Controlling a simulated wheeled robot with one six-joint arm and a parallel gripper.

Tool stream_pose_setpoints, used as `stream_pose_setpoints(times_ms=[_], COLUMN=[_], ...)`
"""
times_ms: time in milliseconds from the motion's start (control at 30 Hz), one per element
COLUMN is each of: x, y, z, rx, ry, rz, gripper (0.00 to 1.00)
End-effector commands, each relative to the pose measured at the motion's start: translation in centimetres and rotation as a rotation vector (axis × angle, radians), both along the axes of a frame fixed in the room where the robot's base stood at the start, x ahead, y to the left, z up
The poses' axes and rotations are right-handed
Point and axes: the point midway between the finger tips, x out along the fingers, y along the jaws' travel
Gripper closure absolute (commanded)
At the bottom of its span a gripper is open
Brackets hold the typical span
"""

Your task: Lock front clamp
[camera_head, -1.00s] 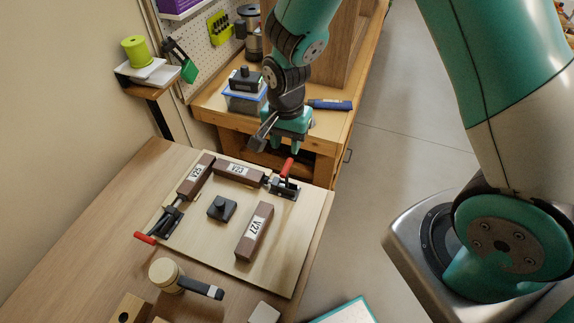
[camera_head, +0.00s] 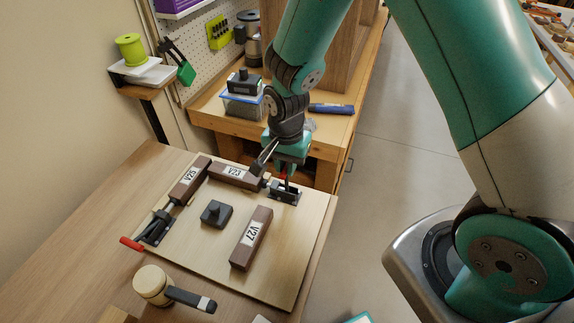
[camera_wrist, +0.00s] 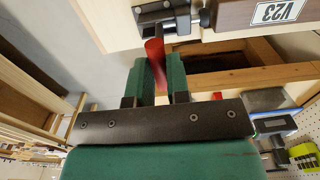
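A clamp (camera_head: 285,192) with a red handle stands at the far right corner of the light board (camera_head: 200,256), at the end of a brown block labelled V23 (camera_head: 236,174). In the wrist view the clamp (camera_wrist: 165,13) is at the top, and its red handle (camera_wrist: 154,52) lies between my gripper's (camera_wrist: 160,62) two green fingers. I cannot tell whether they press on it. In the head view my gripper (camera_head: 287,174) is down over this clamp and hides most of the handle. A second clamp (camera_head: 157,228) is at the board's left edge, its red handle (camera_head: 131,243) sticking out left.
A brown block labelled V27 (camera_head: 251,240) and a dark knobbed piece (camera_head: 216,213) lie on the board. Another brown block (camera_head: 189,178) is by the left clamp. A mallet (camera_head: 153,285) lies in front. A wooden bench (camera_head: 240,126) stands close behind my gripper.

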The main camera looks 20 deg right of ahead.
Motion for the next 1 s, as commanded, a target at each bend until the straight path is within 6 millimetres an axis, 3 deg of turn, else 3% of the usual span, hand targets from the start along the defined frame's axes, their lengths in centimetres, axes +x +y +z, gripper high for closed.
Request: stream_pose_setpoints(times_ms=[1000], x=[-1.6], y=[-1.5], z=[-0.7], rx=[-0.001], ry=[0.003], rz=[-0.001], gripper=[0.9])
